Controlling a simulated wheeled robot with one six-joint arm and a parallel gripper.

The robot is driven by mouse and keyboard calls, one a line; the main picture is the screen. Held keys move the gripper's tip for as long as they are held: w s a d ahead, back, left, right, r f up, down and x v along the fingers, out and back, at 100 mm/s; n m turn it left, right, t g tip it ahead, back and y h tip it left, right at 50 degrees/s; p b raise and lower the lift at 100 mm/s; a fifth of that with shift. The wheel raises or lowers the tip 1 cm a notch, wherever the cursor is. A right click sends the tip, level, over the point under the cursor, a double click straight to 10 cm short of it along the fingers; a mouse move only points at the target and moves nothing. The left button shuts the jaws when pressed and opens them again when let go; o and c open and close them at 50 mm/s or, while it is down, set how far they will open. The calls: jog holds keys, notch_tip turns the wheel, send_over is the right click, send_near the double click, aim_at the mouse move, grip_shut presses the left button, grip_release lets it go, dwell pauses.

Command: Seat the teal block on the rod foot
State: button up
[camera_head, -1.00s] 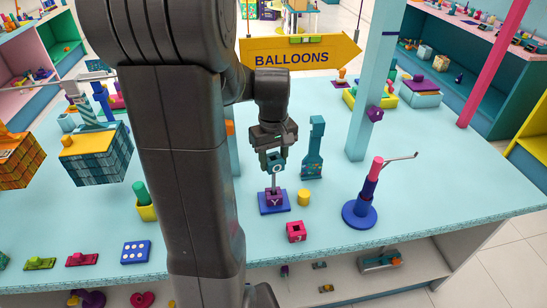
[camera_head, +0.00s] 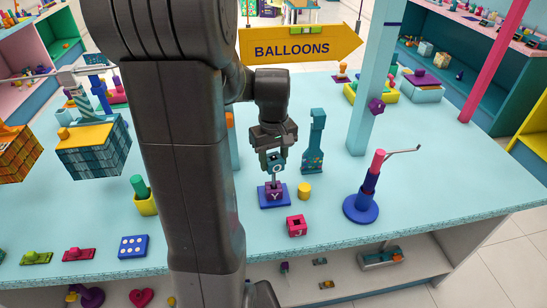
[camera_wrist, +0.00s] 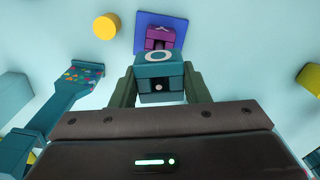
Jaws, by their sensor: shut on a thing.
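The teal block (camera_head: 274,162), marked with a pale ring, is held between the fingers of my gripper (camera_head: 274,158). It also fills the middle of the wrist view (camera_wrist: 160,68) between the two fingers. Just below it in the head view, a purple block (camera_head: 273,191) marked Y sits on a blue square base (camera_head: 287,201). The wrist view shows the purple block (camera_wrist: 160,37) and blue base (camera_wrist: 178,22) beyond the teal block. A small gap appears between the two blocks.
A yellow cylinder (camera_head: 304,191) stands right of the base, a magenta cube (camera_head: 296,225) in front. A teal upright piece (camera_head: 314,145) stands behind right. A round blue stand (camera_head: 360,209) with a side arm is further right. A teal post (camera_head: 370,100) rises behind it.

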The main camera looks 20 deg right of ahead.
aim_at(273, 171)
jog(key=shift+f+b, duration=1.75)
jog(key=shift+f, duration=0.85)
jog(key=shift+r, duration=0.2)
jog(key=shift+r+p, duration=3.95)
jog(key=shift+r, duration=0.75)
jog(key=shift+d, duration=0.1)
jog(key=shift+f+b, duration=1.3)
jog(key=shift+f, duration=0.7)
